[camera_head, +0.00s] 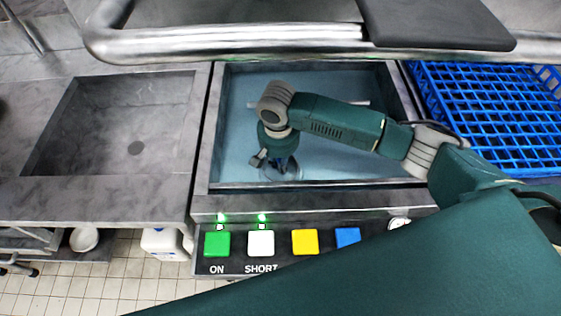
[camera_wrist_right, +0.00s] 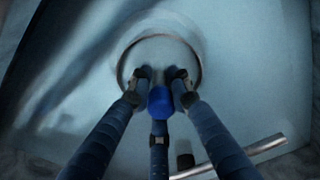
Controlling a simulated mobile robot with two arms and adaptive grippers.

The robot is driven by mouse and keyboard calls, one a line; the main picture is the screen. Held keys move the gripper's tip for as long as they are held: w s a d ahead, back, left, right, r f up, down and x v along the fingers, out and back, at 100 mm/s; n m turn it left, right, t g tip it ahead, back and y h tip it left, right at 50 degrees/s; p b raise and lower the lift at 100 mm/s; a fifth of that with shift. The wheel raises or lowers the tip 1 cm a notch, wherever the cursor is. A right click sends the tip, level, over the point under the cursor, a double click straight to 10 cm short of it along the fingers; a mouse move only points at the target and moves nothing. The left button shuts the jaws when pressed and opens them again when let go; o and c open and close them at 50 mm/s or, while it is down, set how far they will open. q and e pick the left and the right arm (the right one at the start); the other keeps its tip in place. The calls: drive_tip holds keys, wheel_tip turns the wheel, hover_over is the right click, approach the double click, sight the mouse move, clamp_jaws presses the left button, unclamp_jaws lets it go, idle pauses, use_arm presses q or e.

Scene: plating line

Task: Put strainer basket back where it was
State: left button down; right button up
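The strainer basket appears to be the round, dark-rimmed shape (camera_wrist_right: 160,38) low in the water-filled basin in the right wrist view. In the head view it shows only faintly, as a ring (camera_head: 291,175) below my right gripper (camera_head: 277,163). That gripper points down into the basin. In the wrist view its fingers (camera_wrist_right: 160,86) lie over the lower part of the ring, with their tips close together. I cannot tell whether they hold anything. Water and the fingers hide the basket's middle. My left gripper is not in view.
The blue-watered basin (camera_head: 202,150) has a raised metal rim. A metal tube (camera_wrist_right: 240,155) lies near the fingers. An empty sink (camera_head: 135,120) is left, a blue rack (camera_head: 500,115) right. A metal rail (camera_head: 230,46) crosses behind. Coloured buttons (camera_head: 261,243) line the front; two green lights glow.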

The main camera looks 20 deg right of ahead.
drive_tip(key=o, duration=0.3)
drive_tip(key=r, duration=0.4)
drive_tip(key=r+b, duration=0.1)
drive_tip(key=r, duration=0.3)
drive_tip(key=s+r, duration=0.1)
drive_tip(key=r, duration=0.3)
drive_tip(key=shift+a+r, duration=0.15)
drive_tip(key=shift+a, duration=0.2)
